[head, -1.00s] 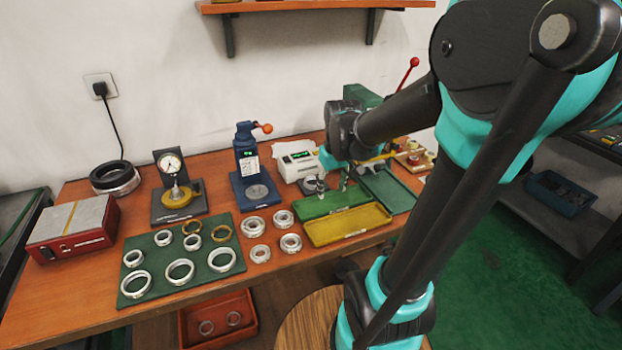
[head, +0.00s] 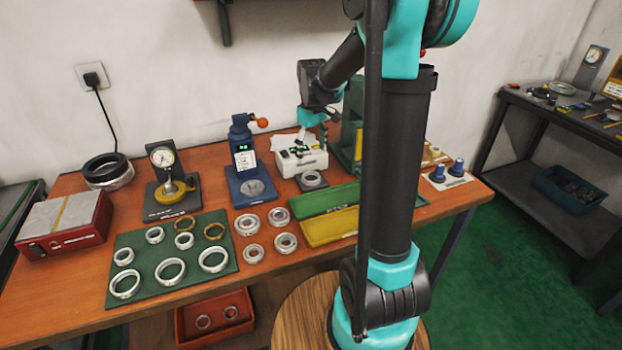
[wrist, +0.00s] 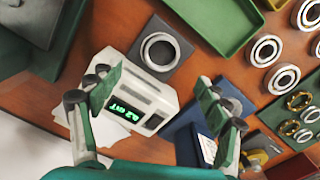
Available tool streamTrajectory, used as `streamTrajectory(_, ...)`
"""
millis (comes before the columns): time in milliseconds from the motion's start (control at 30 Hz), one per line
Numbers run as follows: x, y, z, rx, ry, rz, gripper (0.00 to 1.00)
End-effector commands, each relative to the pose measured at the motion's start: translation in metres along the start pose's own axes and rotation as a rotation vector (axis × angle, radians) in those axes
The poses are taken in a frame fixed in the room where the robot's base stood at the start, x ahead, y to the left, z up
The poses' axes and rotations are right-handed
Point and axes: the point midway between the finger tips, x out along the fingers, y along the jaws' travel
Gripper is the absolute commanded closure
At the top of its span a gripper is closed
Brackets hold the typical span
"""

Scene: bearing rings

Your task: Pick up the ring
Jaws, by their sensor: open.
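A silver ring (wrist: 158,52) lies flat on a dark grey square plate (wrist: 181,57) in front of a white device; in the head view it shows as a small ring (head: 312,178). My gripper (wrist: 162,88) is open and empty in the wrist view, its fingers spread over the white device, with the ring beyond the fingertips. In the head view my gripper (head: 313,132) is above the white device, partly blurred into it. Several other silver rings (head: 171,271) and two brass rings (head: 214,231) lie on or beside a green mat (head: 140,240).
The white device (head: 302,158) has a lit green display. A blue press (head: 247,165) stands left of it and a green machine (head: 349,135) right. Green (head: 322,200) and yellow (head: 330,227) trays lie in front. A dial gauge stand (head: 165,165) stands further left.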

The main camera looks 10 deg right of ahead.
Motion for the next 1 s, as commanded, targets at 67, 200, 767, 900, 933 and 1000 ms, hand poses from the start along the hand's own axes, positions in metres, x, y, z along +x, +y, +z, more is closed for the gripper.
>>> streamTrajectory(67,0.015,0.0,0.0,0.0,0.0,0.0,0.23)
streamTrajectory(200,0.03,0.0,0.0,0.0,0.0,0.0,0.23)
streamTrajectory(767,0.085,-0.003,-0.002,0.001,0.0,0.0,0.23)
streamTrajectory(900,0.087,-0.004,-0.001,0.001,0.0,0.0,0.23)
streamTrajectory(933,0.087,-0.004,-0.001,0.001,0.0,0.0,0.23)
streamTrajectory(1000,0.087,-0.004,-0.001,0.001,0.0,0.0,0.23)
